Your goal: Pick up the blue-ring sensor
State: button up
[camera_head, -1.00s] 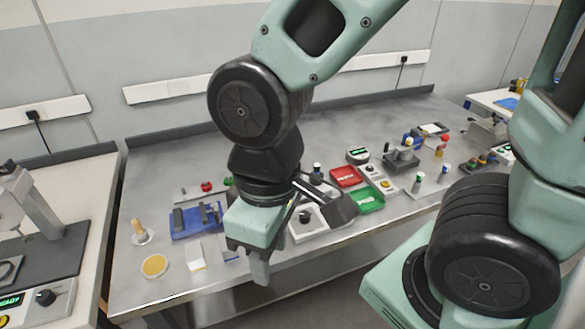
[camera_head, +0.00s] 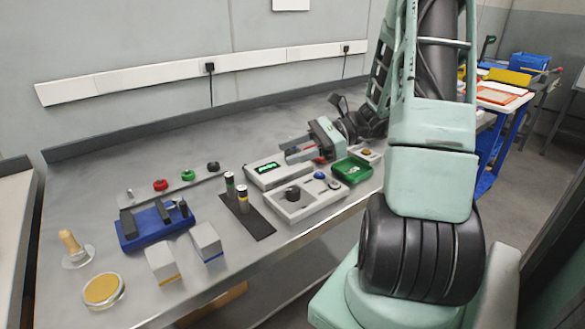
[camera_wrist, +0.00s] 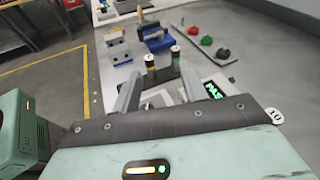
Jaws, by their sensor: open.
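I cannot make out a blue ring on any sensor in these views. Two small upright cylinders stand on a black strip: a dark one with a pale band (camera_head: 229,185) and a yellow-ringed one (camera_head: 243,200). They also show in the wrist view, the yellow-ringed one (camera_wrist: 150,66) and the other (camera_wrist: 175,58), beyond my fingertips. My gripper (camera_head: 285,151) is open and empty, pointing left above the bench by the display box. In the wrist view its fingers (camera_wrist: 160,88) are spread apart, with nothing between them touching.
A green-display box (camera_head: 265,173), a grey fixture with a black knob (camera_head: 312,207) and a green tray (camera_head: 350,172) lie near my gripper. A blue holder (camera_head: 150,228), yellow-striped box (camera_head: 162,262) and blue-striped box (camera_head: 207,242) are left. The bench's rear is clear.

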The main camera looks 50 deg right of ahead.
jog(key=s+d+f+m+t+h+b, duration=0.1)
jog(key=s+d+m+t+h, duration=0.1)
jog(key=d, duration=0.3)
jog(key=s+d+f+m+t+h+b, duration=0.1)
jog(key=s+d+f+m+t+h, duration=0.1)
jog(key=d, duration=0.3)
jog(key=s+d+f+m+t+h+b, duration=0.1)
jog(key=s+d+f+m+t, duration=0.1)
jog(key=s+d+m+t, duration=0.1)
jog(key=shift+s+d+m+t+h+b, duration=0.15)
jog(key=shift+d+m+t+h+b, duration=0.3)
jog(key=shift+d, duration=0.95)
jog(key=shift+w+m, duration=0.2)
jog(key=shift+m, duration=0.05)
send_near(293, 149)
jog(key=w, duration=0.3)
jog(key=w+r, duration=0.1)
jog(key=w, duration=0.1)
jog(key=shift+a, duration=0.35)
jog(key=shift+f+x, duration=0.1)
jog(key=shift+x, duration=1.3)
jog(key=shift+f+x, duration=0.15)
jog(key=shift+x, duration=1.2)
jog(key=shift+c, duration=0.3)
grip_shut()
